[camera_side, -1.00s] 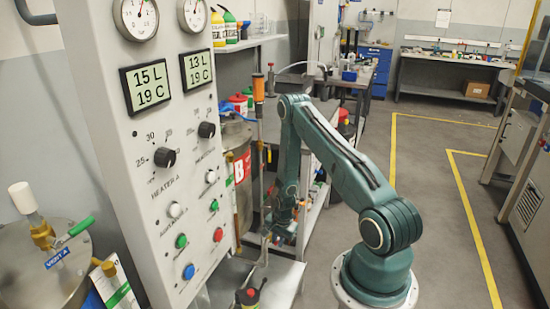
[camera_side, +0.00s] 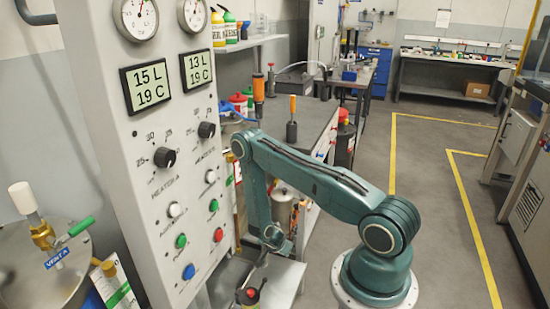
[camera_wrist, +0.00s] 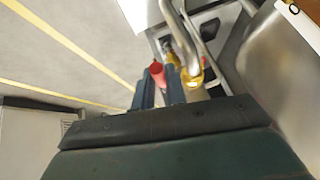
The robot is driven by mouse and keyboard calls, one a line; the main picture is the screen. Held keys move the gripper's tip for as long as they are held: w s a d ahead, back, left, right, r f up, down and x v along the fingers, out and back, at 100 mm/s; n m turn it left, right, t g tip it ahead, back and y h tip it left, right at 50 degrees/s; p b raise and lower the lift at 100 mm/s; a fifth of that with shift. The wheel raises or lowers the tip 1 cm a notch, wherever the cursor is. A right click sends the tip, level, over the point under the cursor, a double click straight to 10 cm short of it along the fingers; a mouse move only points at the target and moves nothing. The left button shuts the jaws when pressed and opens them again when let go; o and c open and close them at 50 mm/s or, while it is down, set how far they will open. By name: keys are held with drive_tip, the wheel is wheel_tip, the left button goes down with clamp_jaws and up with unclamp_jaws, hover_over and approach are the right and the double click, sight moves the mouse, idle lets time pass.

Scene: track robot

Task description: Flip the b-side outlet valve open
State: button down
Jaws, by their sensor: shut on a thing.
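In the wrist view, a red valve handle (camera_wrist: 157,72) sits between the two dark fingers of my gripper (camera_wrist: 159,84), which are shut on it. Right beside the right finger is a brass valve body (camera_wrist: 192,79) joined to a bent metal pipe (camera_wrist: 188,45). I cannot tell how the handle is angled to the pipe. In the side view, the end of my arm is low behind the grey control panel (camera_side: 150,140). The fingers and the red handle cannot be made out there.
A grey workbench (camera_side: 310,125) with an orange-handled tool (camera_side: 292,120) stands behind my arm. A low metal shelf (camera_side: 282,275) is near the arm's end. In the wrist view, a curved metal surface (camera_wrist: 275,75) is close on the right. Floor to the right is clear.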

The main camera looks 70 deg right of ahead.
drive_tip(key=shift+f, duration=0.1)
idle(0.4)
drive_tip(key=c, duration=1.7)
unclamp_jaws()
drive_tip(key=shift+a, duration=0.1)
drive_tip(key=shift+v, duration=0.85)
drive_tip(key=r, duration=0.8)
drive_tip(key=shift+s+a, duration=0.1)
drive_tip(key=shift+a, duration=0.2)
drive_tip(key=shift+r, duration=0.1)
